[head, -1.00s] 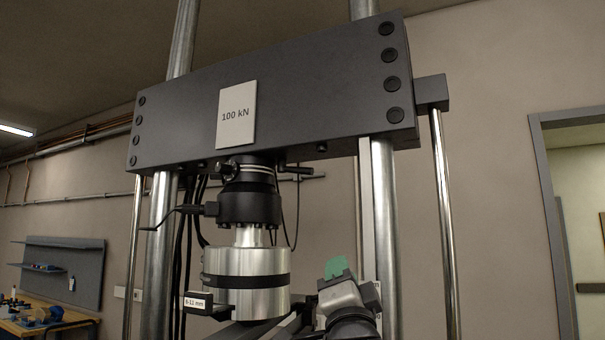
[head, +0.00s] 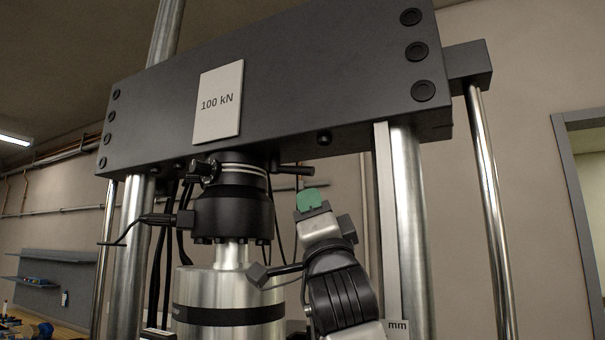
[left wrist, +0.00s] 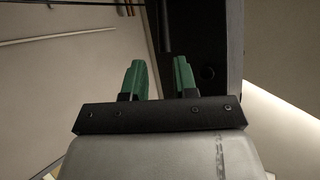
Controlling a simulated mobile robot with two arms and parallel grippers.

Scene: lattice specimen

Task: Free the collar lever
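A black collar (head: 235,212) hangs under the crosshead, above a silver cylinder (head: 230,292). A short dark bar (head: 297,170) sticks out to the right near the collar's top. A small knobbed piece (head: 203,171) is at its upper left, and a thin bent black handle (head: 140,222) reaches out to the left. I cannot tell which of these is the collar lever. My left gripper (head: 311,200) has green fingertips and is raised to the right of the collar, below the bar and apparently apart from it. In the left wrist view the fingers (left wrist: 160,78) are spread with nothing between them. My right gripper is out of view.
The dark crosshead (head: 320,80) with a "100 kN" plate (head: 218,101) spans above. A steel column (head: 411,230) and a "mm" scale (head: 391,230) stand right of my arm. Black cables (head: 170,245) hang behind the collar at left.

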